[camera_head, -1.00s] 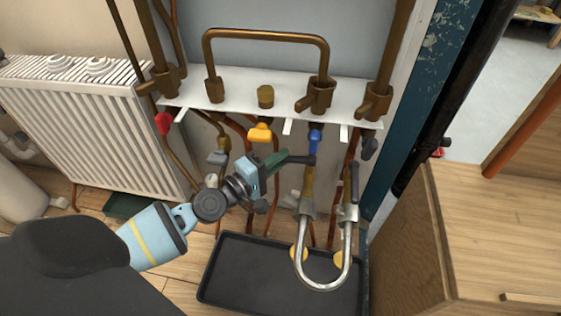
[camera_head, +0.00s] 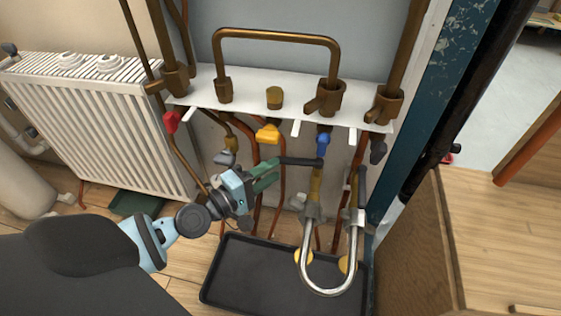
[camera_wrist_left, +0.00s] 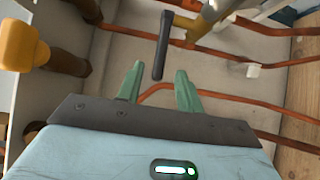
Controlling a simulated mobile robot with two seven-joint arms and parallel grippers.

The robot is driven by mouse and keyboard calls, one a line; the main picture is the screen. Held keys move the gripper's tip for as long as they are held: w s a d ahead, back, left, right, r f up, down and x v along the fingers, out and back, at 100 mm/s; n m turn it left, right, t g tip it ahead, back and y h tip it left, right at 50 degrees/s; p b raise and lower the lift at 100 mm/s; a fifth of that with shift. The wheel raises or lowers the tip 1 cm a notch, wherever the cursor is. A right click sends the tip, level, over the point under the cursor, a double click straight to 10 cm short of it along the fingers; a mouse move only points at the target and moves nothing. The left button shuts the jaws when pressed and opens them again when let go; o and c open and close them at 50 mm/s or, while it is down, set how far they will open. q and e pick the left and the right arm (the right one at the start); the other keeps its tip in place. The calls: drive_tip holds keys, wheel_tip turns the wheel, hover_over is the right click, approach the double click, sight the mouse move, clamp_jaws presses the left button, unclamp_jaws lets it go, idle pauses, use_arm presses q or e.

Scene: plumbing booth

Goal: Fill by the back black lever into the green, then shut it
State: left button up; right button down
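A black lever (camera_head: 300,161) points left, roughly level, from the valve below the blue lever (camera_head: 323,144). A second black lever (camera_head: 361,188) hangs upright at the right leg of the silver looped hose (camera_head: 322,290). My left gripper (camera_head: 273,171) is at the free end of the first lever. In the left wrist view its green fingers (camera_wrist_left: 159,72) are apart, with the end of the black lever (camera_wrist_left: 162,45) between and ahead of their tips; I see no grip on it. No green gauge zone is readable; my gripper covers that area. My right gripper is not in view.
Copper pipes and a white bracket (camera_head: 253,103) carry a red lever (camera_head: 171,122), a yellow lever (camera_head: 267,134) and grey ones close around my gripper. A black tray (camera_head: 255,280) lies below. A radiator (camera_head: 95,125) stands left, a wooden cabinet (camera_head: 410,240) right.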

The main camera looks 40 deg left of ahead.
use_arm(q)
drive_tip(key=shift+v, duration=1.4)
